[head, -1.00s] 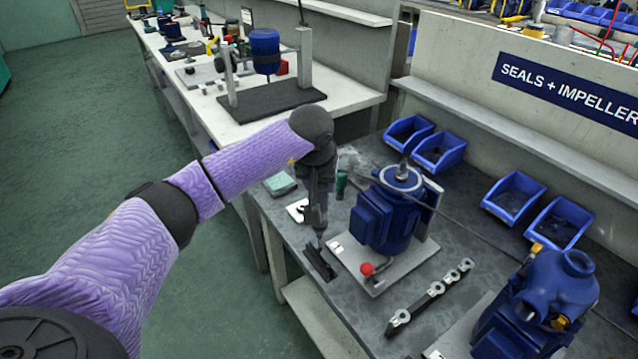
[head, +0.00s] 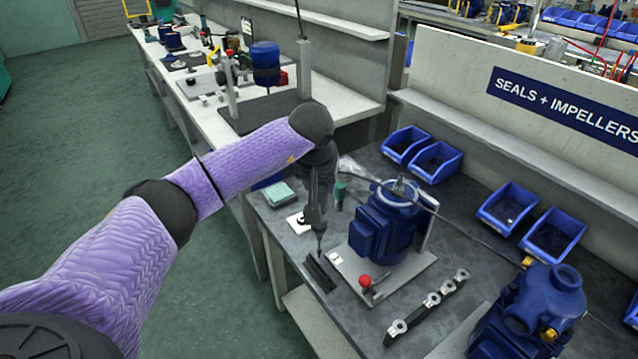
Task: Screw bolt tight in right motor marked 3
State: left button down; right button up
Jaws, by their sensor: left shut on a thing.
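A blue motor (head: 378,232) stands upright on a light plate with a red knob (head: 365,281) at its front corner. A second blue unit with yellow fittings (head: 532,308) stands at the lower right. I cannot read a number 3 on either, and I cannot make out the bolt. My left gripper (head: 315,217) is shut on a slim dark upright tool (head: 320,245), whose lower end is just above or at a black slotted block (head: 320,273), left of the motor. The arm hides part of the grip. My right gripper is not in view.
A dark rack with several metal rings (head: 428,307) lies in front of the motor. A green cylinder (head: 340,195) and a pale green box (head: 279,194) are behind the gripper. Blue bins (head: 510,207) line the bench's back. A cable crosses the bench behind the motor.

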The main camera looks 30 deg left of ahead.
pick_arm(q)
notch_tip(320, 180, up, 25)
jog(key=p, duration=1.9)
jog(key=shift+f, duration=0.15)
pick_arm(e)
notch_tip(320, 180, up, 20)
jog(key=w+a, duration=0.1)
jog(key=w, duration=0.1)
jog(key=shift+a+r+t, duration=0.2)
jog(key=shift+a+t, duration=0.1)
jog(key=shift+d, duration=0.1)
pick_arm(q)
jog(key=shift+d+f, duration=0.1)
